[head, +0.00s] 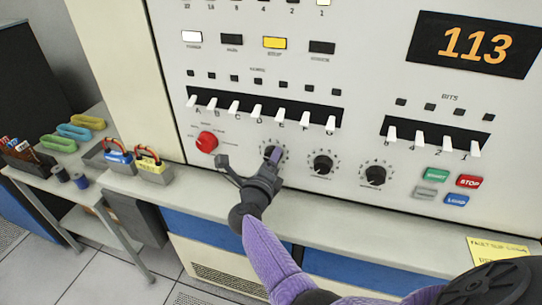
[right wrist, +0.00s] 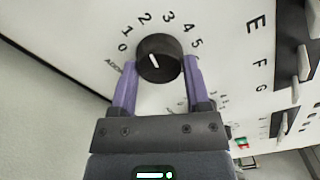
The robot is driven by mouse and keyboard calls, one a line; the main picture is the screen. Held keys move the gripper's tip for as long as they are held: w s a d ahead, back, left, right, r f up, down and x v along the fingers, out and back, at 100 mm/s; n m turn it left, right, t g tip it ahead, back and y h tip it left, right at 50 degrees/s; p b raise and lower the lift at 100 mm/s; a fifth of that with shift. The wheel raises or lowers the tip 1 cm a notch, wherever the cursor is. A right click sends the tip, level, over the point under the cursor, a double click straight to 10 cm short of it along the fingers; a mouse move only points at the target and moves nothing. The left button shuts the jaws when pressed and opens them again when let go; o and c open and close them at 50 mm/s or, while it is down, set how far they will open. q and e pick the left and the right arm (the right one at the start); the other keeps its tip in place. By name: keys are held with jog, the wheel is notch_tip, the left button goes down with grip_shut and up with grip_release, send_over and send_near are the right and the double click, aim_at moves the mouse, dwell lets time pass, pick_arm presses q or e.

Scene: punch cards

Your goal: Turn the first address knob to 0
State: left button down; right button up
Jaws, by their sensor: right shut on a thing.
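The first address knob (head: 268,152) is the leftmost of three black knobs on the cream panel, mostly hidden by my right gripper (head: 276,156) in the head view. In the right wrist view the round black knob (right wrist: 158,52) has a white pointer line and printed numbers 0 to 5 around it. The line points up-left, roughly toward 1. My right gripper (right wrist: 156,75) has its purple fingers on both sides of the knob, shut on it. My left gripper is not in view.
A red knob (head: 206,141) is just left, and black knobs (head: 323,164) and (head: 375,175) are to the right. White lever switches (head: 257,111) run above. An orange display (head: 475,45) reads 113.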

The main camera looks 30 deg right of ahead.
jog(key=shift+r+n+p, duration=0.1)
jog(key=shift+n+p, duration=1.85)
jog(key=shift+n, duration=3.55)
jog(key=o, duration=1.3)
jog(key=shift+a, duration=0.1)
